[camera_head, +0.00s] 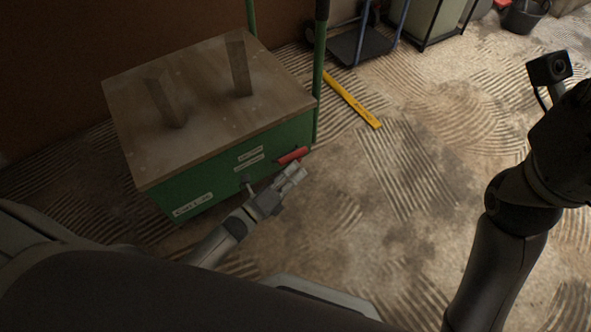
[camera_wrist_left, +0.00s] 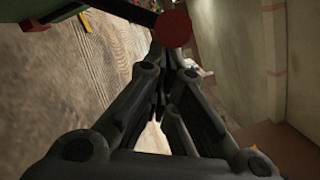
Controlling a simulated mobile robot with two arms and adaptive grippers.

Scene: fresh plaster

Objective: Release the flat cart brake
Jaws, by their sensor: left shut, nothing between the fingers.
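The flat cart (camera_head: 158,203) has a green body and a wooden top, and stands at left in the head view. Its brake lever has a red grip (camera_head: 292,155) on the front side, near the right corner. My left gripper (camera_head: 296,171) is shut and empty, just below and in front of the red grip. I cannot tell whether they touch. In the left wrist view the red grip's round end (camera_wrist_left: 173,28) shows close beyond the shut fingertips (camera_wrist_left: 172,62). My right arm stands at right in the head view, but its gripper is out of view.
Two upright wooden blocks (camera_head: 240,65) (camera_head: 163,98) stand on the cart top. A yellow level (camera_head: 352,99) lies on the floor right of the cart. A blue hand truck (camera_head: 362,45) and a dark bucket (camera_head: 524,17) stand behind. The middle floor is clear.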

